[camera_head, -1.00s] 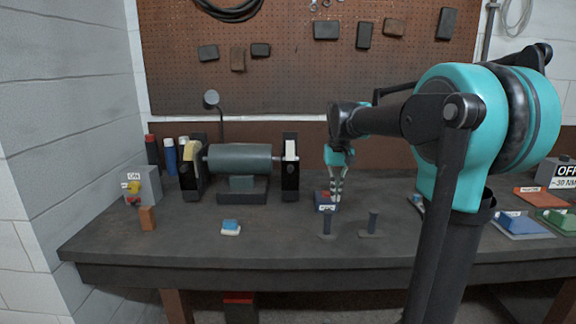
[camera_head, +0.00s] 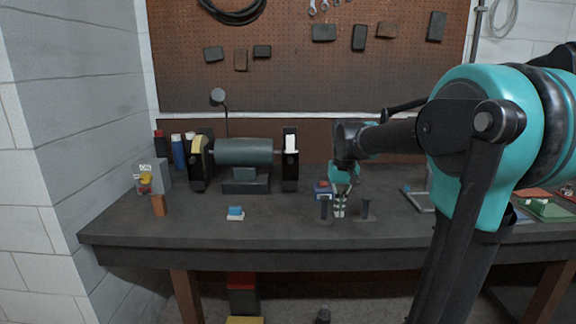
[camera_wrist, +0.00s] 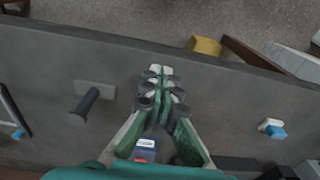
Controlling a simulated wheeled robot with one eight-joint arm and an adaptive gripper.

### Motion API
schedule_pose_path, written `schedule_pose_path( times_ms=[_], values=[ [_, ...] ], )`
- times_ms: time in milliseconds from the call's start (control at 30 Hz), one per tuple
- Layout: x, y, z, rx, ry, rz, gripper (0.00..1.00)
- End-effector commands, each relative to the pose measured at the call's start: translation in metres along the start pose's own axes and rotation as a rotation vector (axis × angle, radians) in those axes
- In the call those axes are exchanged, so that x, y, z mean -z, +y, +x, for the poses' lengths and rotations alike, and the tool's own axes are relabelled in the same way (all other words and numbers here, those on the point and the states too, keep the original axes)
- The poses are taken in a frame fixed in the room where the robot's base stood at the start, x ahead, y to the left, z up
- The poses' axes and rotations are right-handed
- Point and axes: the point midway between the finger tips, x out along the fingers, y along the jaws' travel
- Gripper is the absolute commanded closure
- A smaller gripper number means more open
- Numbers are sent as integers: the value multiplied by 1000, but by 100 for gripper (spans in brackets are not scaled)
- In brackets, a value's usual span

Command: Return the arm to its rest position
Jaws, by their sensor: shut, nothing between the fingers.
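My gripper (camera_head: 340,207) is shut and empty. In the head view it hangs fingers down over the bench, between two dark upright posts. In the wrist view my gripper (camera_wrist: 160,90) shows its teal fingers together over the dark bench top (camera_wrist: 230,100). My teal and black arm reaches in from the right of the head view. A small blue box with a red part (camera_head: 322,188) stands on the bench just behind and left of the gripper; it also shows in the wrist view (camera_wrist: 146,148), close to the finger bases.
A bench grinder (camera_head: 243,153) stands at the back left, with an ON switch box (camera_head: 152,176) left of it. A blue and white block (camera_head: 235,213) lies in front of the grinder. A dark post (camera_head: 365,210) stands right of my gripper. A pegboard (camera_head: 300,70) is behind.

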Motion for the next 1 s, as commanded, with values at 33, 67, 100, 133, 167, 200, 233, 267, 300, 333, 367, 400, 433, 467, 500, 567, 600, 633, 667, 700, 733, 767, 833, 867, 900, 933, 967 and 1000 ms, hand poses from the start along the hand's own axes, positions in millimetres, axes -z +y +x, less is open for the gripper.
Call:
schedule_pose_path(
  times_ms=[33, 67, 100, 133, 167, 200, 233, 267, 300, 333, 367, 400, 433, 467, 500, 567, 600, 633, 667, 700, 733, 767, 833, 867, 900, 933, 967, 1000],
  values=[
    [-8, 2, 8, 1, 12, 1, 100],
    [-12, 3, 13, 1, 20, 1, 100],
    [-19, 5, 20, 2, 31, 1, 100],
    [-24, 6, 26, 2, 41, 1, 100],
    [-30, 8, 32, 3, 50, 0, 100],
    [-38, 9, 41, 3, 64, 0, 100],
    [-44, 11, 48, 4, 76, 1, 100],
    [-52, 12, 55, 4, 87, 1, 100],
    [-63, 14, 66, 4, 104, 1, 100],
    [-72, 16, 74, 5, 118, 2, 100],
    [-82, 18, 84, 5, 133, 2, 100],
    [-97, 20, 97, 5, 155, 2, 100],
    [-109, 22, 107, 4, 173, 2, 100],
    [-122, 24, 118, 4, 190, 2, 100],
    [-139, 26, 132, 4, 214, 2, 100],
    [-161, 29, 149, 2, 246, 2, 100],
    [-173, 30, 158, 2, 264, 2, 100],
    [-181, 31, 164, 1, 274, 2, 100],
    [-188, 31, 169, 0, 283, 2, 100],
    [-195, 32, 173, 0, 294, 2, 100],
    [-199, 32, 176, -1, 300, 2, 100],
    [-202, 33, 178, -1, 304, 1, 100],
    [-205, 33, 181, -1, 310, 1, 100],
    [-206, 33, 181, -2, 311, 1, 100],
    [-206, 33, 182, -2, 311, 1, 100],
    [-206, 33, 181, -2, 311, 1, 100],
    [-206, 33, 181, -2, 311, 1, 100],
    [-205, 33, 181, -2, 311, 1, 100]
  ],
)
